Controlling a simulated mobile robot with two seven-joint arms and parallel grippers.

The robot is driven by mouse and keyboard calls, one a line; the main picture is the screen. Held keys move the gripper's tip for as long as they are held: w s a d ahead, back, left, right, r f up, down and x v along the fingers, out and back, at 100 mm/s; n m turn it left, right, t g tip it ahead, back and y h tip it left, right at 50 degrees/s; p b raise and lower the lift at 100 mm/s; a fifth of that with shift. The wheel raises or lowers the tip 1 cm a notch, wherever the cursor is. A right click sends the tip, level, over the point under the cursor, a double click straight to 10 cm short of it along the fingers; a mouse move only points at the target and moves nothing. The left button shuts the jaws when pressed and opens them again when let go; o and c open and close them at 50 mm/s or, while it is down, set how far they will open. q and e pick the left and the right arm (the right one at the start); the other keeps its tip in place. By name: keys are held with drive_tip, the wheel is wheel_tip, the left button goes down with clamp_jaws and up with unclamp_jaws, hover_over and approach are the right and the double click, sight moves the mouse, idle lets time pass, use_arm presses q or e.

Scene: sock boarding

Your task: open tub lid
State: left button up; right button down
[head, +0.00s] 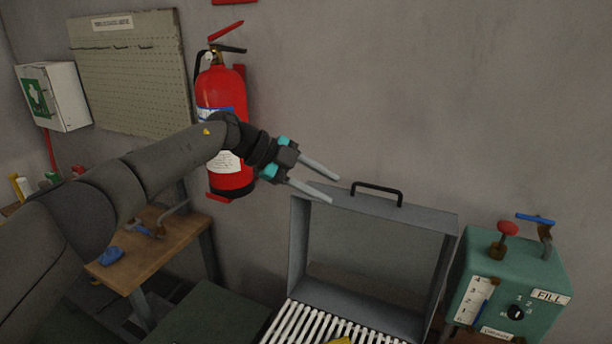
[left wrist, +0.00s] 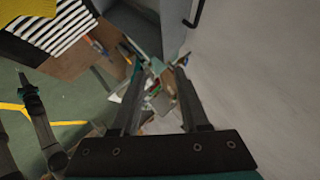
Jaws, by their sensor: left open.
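The tub lid (head: 300,245) is a grey, shallow box-like panel. It stands raised behind a white slatted surface, with its hollow side facing me. Its dark bar handle (head: 376,189) sits on the top edge, and it also shows at the top of the left wrist view (left wrist: 195,12). My left gripper (head: 334,190) is open and empty. Its fingers point right, close to the lid's upper left corner and left of the handle. I cannot tell whether they touch the lid. The fingers also show in the left wrist view (left wrist: 160,72). My right gripper is not visible in the head view.
White slats (head: 310,325) lie before the lid, with a yellow piece (head: 340,341) at the bottom edge. A green fill box (head: 508,295) with levers stands close on the right. A fire extinguisher (head: 222,95) hangs behind my left arm. A wooden bench (head: 180,238) stands left.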

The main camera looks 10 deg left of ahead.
use_arm(q)
drive_tip(key=shift+v, duration=1.95)
